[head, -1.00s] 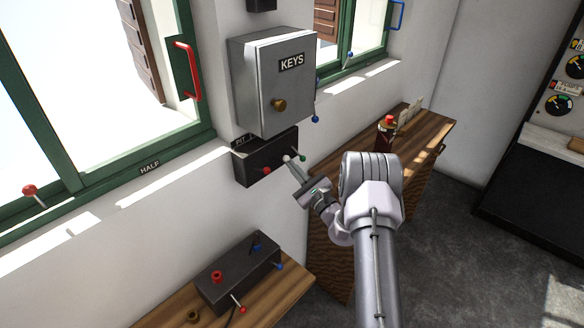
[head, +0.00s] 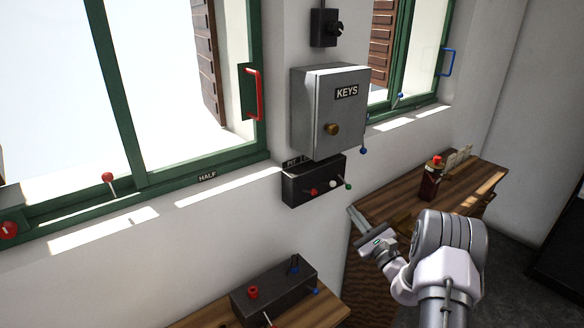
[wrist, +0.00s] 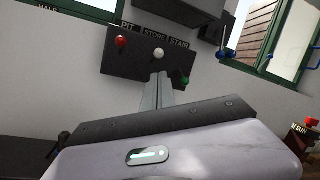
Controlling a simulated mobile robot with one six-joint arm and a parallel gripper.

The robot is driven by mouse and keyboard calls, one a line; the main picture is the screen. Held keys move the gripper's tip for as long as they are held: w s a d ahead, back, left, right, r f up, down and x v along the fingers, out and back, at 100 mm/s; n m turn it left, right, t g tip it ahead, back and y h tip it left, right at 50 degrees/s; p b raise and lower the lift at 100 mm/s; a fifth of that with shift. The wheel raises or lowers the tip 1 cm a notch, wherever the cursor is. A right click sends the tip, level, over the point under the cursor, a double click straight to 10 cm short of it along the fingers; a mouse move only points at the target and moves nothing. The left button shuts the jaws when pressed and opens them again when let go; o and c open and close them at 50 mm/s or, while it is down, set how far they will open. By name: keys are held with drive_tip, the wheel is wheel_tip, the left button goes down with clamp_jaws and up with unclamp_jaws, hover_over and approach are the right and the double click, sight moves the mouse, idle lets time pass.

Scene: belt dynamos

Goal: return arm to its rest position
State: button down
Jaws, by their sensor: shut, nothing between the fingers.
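My gripper (head: 352,210) is shut and empty. In the head view its thin fingers point up and left, toward the wall, just below and right of a dark switch box (head: 300,192). In the wrist view the closed fingers (wrist: 157,92) point up at the same box, below its white knob (wrist: 158,53). A gap shows between fingertips and knobs in the head view. The box also bears a red knob (wrist: 121,42) and a green knob (wrist: 184,80). Its labels read PIT, STORE and STAIR. My arm reaches in from the lower right.
A grey KEYS cabinet (head: 312,110) hangs above the switch box. A wooden bench (head: 480,184) with a dark red-capped bottle (head: 430,180) stands right. A black control box (head: 275,290) sits on a lower wooden top. Green-framed windows (head: 130,110) line the wall.

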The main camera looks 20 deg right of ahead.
drive_tip(key=s+a+r+n+g+y+b, duration=0.15)
drive_tip(key=a+r+n+g+y, duration=0.3)
drive_tip(key=a, duration=0.55)
drive_tip(key=s+a+r+n+g+y+b, duration=0.1)
drive_tip(key=s+a+r+n+g+y, duration=0.25)
drive_tip(key=a, duration=0.55)
drive_tip(key=s+a+r+n+g+b, duration=0.2)
drive_tip(key=s+a+n+g, duration=0.5)
drive_tip(key=s+a, duration=0.45)
drive_tip(key=s+a+f+n+g+h+b, duration=0.1)
drive_tip(key=s+a+f+n+h+b, duration=0.15)
drive_tip(key=s, duration=0.45)
drive_tip(key=s+a+f+n+g+h+b, duration=0.1)
drive_tip(key=s+n+h, duration=0.15)
drive_tip(key=s, duration=0.45)
drive_tip(key=s+d+f+n+t+h+b, duration=0.1)
drive_tip(key=s+d+f+n+t+h, duration=0.1)
drive_tip(key=s+d+h, duration=0.3)
drive_tip(key=shift+s+d+f+n, duration=0.4)
drive_tip(key=shift+s+n, duration=0.4)
drive_tip(key=shift+s, duration=0.25)
